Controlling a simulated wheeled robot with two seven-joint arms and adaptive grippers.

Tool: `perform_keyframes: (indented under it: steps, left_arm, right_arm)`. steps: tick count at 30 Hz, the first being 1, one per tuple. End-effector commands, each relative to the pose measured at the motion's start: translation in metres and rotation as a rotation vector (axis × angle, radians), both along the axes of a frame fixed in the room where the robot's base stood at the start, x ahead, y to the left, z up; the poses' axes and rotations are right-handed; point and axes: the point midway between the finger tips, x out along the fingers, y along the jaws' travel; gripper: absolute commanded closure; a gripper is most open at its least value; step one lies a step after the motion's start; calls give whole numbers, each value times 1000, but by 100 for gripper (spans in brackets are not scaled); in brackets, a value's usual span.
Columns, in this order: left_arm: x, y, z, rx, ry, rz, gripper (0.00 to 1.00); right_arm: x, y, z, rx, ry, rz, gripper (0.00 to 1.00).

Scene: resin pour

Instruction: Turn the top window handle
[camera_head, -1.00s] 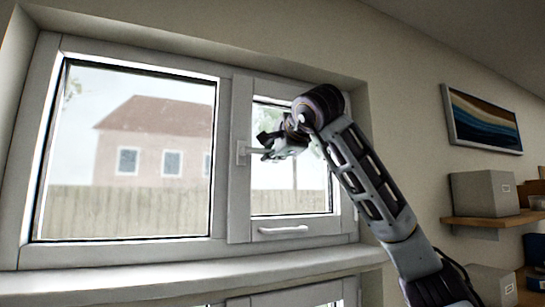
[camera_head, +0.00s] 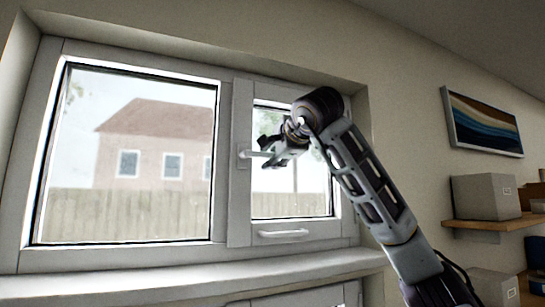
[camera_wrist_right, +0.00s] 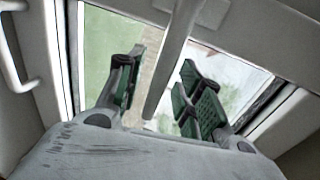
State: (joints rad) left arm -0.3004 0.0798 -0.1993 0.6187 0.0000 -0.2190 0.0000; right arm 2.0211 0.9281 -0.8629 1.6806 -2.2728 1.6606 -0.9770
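The top window handle (camera_head: 255,154) is a pale lever on the frame left of the narrow pane. Its lever points right, roughly level, in the head view. My right gripper (camera_head: 273,150) is at the lever's free end. In the right wrist view the handle (camera_wrist_right: 168,65) runs down between the two green-padded fingers of my right gripper (camera_wrist_right: 158,98). The fingers are spread, with a visible gap on either side of the lever. The lever's tip is partly hidden by the gripper in the head view. My left gripper is not in view.
A second white handle (camera_head: 283,234) sits on the lower rail of the narrow window. The sill (camera_head: 190,277) runs below. At right are a wall picture (camera_head: 484,122) and a shelf (camera_head: 490,222) with a grey box (camera_head: 484,196).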

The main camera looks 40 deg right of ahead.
Motion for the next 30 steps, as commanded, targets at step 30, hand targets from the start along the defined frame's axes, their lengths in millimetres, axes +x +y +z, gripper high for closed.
perform_keyframes:
  steps: [30]
  left_arm:
    - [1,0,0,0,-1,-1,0]
  right_arm:
    - [-101,25,21,0,-1,1,64]
